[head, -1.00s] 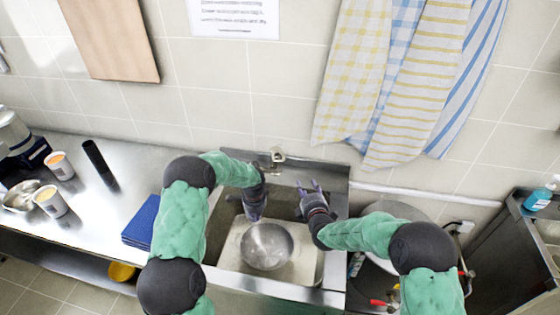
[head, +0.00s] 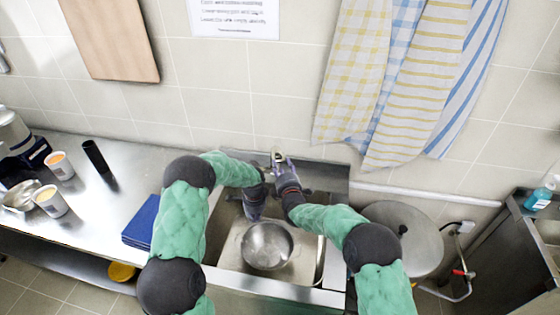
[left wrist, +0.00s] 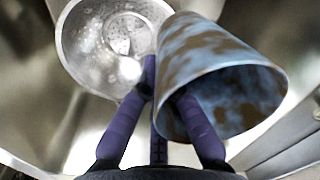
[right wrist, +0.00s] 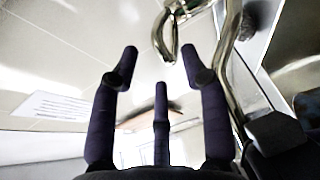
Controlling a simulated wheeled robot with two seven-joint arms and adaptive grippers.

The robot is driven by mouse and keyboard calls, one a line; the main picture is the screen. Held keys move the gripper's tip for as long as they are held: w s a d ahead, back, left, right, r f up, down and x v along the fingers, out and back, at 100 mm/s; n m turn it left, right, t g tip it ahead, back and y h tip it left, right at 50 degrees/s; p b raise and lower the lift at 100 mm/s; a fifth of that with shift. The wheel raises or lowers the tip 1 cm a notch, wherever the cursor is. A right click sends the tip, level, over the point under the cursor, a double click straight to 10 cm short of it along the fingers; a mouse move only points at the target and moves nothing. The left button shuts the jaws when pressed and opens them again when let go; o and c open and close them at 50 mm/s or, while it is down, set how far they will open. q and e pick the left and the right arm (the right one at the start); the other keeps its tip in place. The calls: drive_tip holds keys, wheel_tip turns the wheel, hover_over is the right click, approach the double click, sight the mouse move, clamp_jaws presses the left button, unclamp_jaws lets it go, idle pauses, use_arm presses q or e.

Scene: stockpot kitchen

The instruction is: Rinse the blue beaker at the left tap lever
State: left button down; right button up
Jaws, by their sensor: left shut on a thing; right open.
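The blue beaker (left wrist: 225,75), blotched with brown stains, shows in the left wrist view. It is tilted, with its open mouth toward the camera at lower right. My left gripper (left wrist: 165,88) is shut on it near its rim. In the head view my left gripper (head: 255,208) hangs over the sink (head: 225,225), and the beaker is hidden there. My right gripper (head: 280,165) is open and empty close to the tap (head: 276,153) at the sink's back. In the right wrist view the metal tap (right wrist: 165,38) is beyond my fingers (right wrist: 160,70). I cannot tell which part is the lever.
A round metal bowl-like vessel with holes (head: 266,246) sits in the sink; it also shows in the left wrist view (left wrist: 85,45). A blue block (head: 142,222) and cups (head: 59,166) stand on the left counter. A lidded stockpot (head: 410,240) is right of the sink.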

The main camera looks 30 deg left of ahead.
sight(280, 161)
drive_tip(key=shift+x, duration=2.2)
drive_tip(key=shift+c, duration=0.2)
clamp_jaws()
